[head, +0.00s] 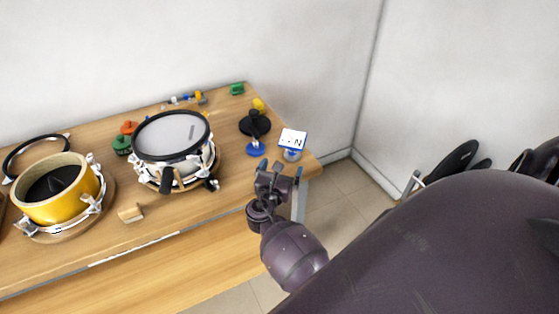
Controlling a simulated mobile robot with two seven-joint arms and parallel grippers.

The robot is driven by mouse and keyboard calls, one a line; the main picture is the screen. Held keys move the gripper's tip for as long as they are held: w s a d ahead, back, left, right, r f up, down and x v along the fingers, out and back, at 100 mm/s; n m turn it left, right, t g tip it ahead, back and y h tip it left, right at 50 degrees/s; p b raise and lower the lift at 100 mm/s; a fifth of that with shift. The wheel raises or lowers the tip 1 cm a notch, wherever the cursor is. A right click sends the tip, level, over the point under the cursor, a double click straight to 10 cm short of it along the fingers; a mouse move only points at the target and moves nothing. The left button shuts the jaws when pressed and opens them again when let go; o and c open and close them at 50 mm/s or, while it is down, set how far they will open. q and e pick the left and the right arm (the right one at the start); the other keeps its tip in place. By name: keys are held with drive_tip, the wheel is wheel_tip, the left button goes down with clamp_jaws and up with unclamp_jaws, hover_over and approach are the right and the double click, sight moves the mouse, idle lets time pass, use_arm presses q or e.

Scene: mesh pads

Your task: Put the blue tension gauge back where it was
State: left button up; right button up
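A blue round-based piece with a dark upright part (255,149) stands on the table near its right end. Beside it, to the right, is a blue-edged white plate with dark marks (293,138), on a small rounded blue-grey foot. I cannot tell for sure which of these two is the tension gauge. My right gripper (270,166) is over the table's front right edge, just in front of both. Its fingers look apart, with nothing seen between them. My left gripper is out of view.
A white-headed drum (173,135) and a yellow drum shell (62,195) stand on the wooden table (180,221). A black disc (250,123) lies behind the blue piece. A small wooden block (130,213) is near the front edge. Walls close off the back and right.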

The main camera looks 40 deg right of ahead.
drive_tip(key=shift+s+a, duration=0.1)
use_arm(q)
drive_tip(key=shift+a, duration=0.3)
use_arm(e)
drive_tip(key=s+a+f+m+y, duration=0.3)
drive_tip(key=s+a+m+y, duration=0.1)
drive_tip(key=s+m, duration=0.3)
drive_tip(key=s+a+f+m+t+y, duration=0.1)
drive_tip(key=s+a+f+m+y, duration=0.2)
drive_tip(key=s+m+y, duration=0.3)
drive_tip(key=s+a+f+m+y, duration=0.3)
drive_tip(key=s+a+m+y, duration=0.2)
drive_tip(key=m, duration=0.5)
drive_tip(key=s, duration=0.2)
drive_tip(key=shift+s+f+t, duration=0.15)
drive_tip(key=shift+s+t, duration=0.25)
